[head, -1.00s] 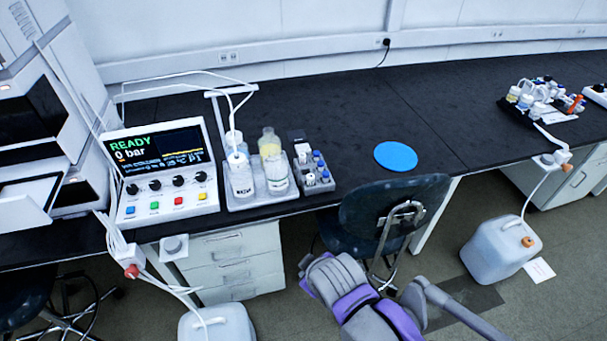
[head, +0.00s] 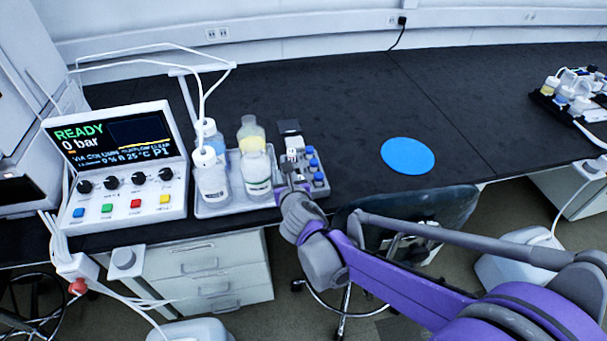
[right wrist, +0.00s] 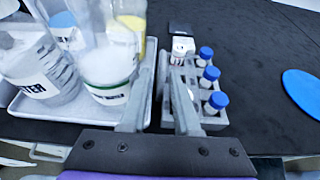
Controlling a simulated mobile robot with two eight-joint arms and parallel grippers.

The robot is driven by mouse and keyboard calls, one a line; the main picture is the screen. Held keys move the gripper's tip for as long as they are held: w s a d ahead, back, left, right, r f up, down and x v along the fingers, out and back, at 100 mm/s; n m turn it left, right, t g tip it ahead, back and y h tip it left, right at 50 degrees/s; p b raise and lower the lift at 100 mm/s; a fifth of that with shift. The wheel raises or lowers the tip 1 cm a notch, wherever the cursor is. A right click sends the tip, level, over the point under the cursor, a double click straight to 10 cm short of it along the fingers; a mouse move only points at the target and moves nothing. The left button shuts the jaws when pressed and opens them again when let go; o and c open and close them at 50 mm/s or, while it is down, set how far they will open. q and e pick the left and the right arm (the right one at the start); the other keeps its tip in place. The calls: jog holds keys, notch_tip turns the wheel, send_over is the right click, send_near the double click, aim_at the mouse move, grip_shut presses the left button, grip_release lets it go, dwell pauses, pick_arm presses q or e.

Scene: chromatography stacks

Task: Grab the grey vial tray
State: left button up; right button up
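The grey vial tray (head: 321,189) stands on the black bench, right of the bottle tray. It holds blue-capped vials (right wrist: 207,76) in a row on its right side and white items at its back. In the right wrist view the tray (right wrist: 216,122) lies just ahead of my right gripper (right wrist: 161,88). The gripper's fingers are apart. One finger is by the gap between the two trays and the other overlaps the vial tray's left part; contact cannot be told. In the head view my right gripper (head: 289,184) is at the tray's front left. My left gripper is not in view.
The bottle tray (head: 232,209) with several bottles stands close on the left, beside the control box (head: 122,165) with its screen. A blue disc (head: 408,156) lies on clear bench to the right. A chair (head: 450,212) stands at the bench's front edge.

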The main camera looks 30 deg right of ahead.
aim_at(303, 169)
jog(key=x, duration=0.5)
jog(key=b+x, duration=0.1)
jog(key=x, duration=0.2)
jog(key=shift+s+d, duration=0.1)
jog(key=shift+d, duration=0.2)
jog(key=shift+c, duration=0.2)
grip_shut()
dwell(0.9)
